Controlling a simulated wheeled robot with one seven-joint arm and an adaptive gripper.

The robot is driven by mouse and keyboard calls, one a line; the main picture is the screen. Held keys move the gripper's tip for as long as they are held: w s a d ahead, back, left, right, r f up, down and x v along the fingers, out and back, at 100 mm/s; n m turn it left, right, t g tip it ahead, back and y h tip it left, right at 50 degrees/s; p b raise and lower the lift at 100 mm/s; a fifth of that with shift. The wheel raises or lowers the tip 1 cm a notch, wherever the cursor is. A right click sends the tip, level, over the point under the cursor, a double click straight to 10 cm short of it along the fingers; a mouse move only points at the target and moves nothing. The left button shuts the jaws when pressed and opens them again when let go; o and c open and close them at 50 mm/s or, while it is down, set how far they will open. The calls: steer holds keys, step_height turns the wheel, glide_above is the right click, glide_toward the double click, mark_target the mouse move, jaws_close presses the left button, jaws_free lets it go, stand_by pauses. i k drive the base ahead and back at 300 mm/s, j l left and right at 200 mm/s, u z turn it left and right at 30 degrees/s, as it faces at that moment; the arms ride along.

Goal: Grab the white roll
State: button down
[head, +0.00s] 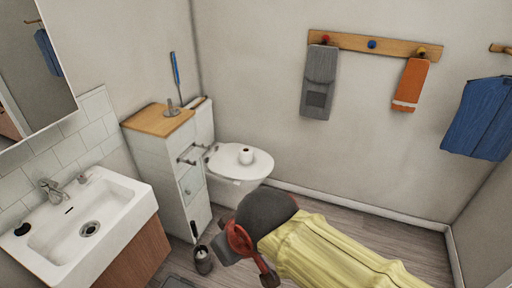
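My gripper (242,258), with red and grey parts, is at the lower middle, at the end of my yellow-covered arm. In the picture it is below the roll and apart from it. The roll is not in my gripper. The fingers are partly hidden by the arm's own parts, so I cannot tell their opening.
A white cabinet (168,180) with a wooden top stands left of the toilet. A white sink (88,228) is at lower left. A dark canister (203,260) stands on the floor. Towels hang from a wooden rack (350,42) on the back wall. Floor shows right of the toilet.

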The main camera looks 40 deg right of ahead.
mark_target(245, 158)
steer(key=z, duration=1.05)
